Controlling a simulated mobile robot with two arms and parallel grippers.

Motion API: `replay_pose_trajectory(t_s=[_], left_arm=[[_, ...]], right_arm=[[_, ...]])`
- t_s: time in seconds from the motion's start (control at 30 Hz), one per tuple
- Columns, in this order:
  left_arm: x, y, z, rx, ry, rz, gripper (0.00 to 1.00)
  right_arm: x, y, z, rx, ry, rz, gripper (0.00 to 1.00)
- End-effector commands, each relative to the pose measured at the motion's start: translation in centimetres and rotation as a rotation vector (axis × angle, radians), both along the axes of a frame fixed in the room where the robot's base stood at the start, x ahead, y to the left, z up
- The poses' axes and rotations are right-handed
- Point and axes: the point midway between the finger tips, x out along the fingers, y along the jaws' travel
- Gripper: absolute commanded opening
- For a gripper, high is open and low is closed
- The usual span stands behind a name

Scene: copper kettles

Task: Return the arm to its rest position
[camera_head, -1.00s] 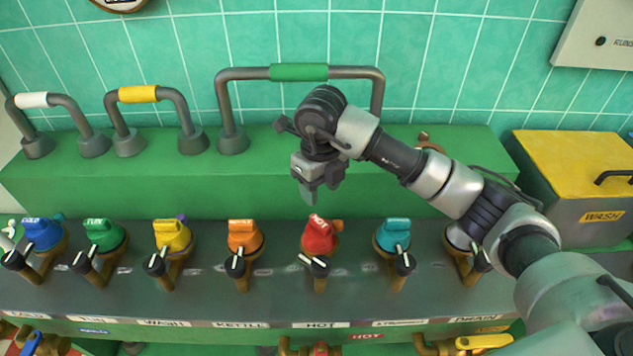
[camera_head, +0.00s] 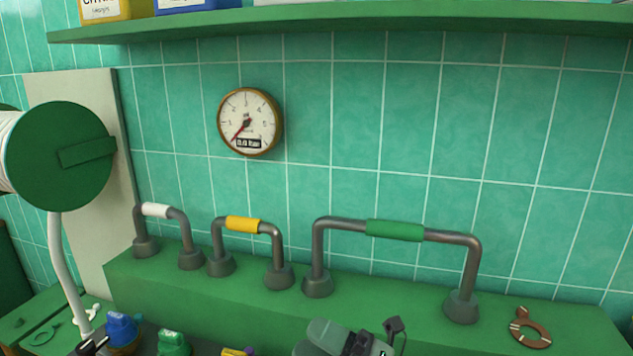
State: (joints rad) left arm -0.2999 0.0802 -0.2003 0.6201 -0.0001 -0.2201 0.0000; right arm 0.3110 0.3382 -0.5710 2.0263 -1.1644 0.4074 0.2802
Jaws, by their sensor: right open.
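Part of my right arm's gripper end (camera_head: 350,342) shows at the bottom edge of the head view, as grey and black housing with a small dark lever. Its fingertips are cut off below the picture. No thing is seen held in the visible part. It is in front of the green ledge (camera_head: 200,305), below the pipe with the green sleeve (camera_head: 394,230). My left gripper is not in view.
Pipes with a white sleeve (camera_head: 156,210) and a yellow sleeve (camera_head: 243,224) stand on the ledge. A copper ring-shaped piece (camera_head: 530,329) lies at right. A gauge (camera_head: 249,121) hangs on the tiles, under a green shelf (camera_head: 330,19). A hose reel (camera_head: 62,157) is left.

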Motion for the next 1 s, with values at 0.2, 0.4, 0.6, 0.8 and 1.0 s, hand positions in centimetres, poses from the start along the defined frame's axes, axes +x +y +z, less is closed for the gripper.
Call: replay_pose_trajectory(t_s=[0.2,0.4,0.6,0.8,1.0], left_arm=[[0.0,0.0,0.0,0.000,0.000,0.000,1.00],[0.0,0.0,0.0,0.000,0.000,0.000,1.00],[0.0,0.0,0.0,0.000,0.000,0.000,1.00],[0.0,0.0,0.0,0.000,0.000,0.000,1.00],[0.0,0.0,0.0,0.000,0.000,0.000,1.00]], right_arm=[[2.4,-7.9,-1.5,0.418,0.407,-0.384,0.49],[1.7,-15.1,-8.9,0.638,0.874,-0.747,0.49],[-4.1,-19.6,-18.1,0.691,1.387,-1.060,0.49],[-11.1,-20.7,-23.3,0.627,1.776,-1.235,0.49],[-17.6,-20.8,-25.8,0.516,2.080,-1.332,0.49]])
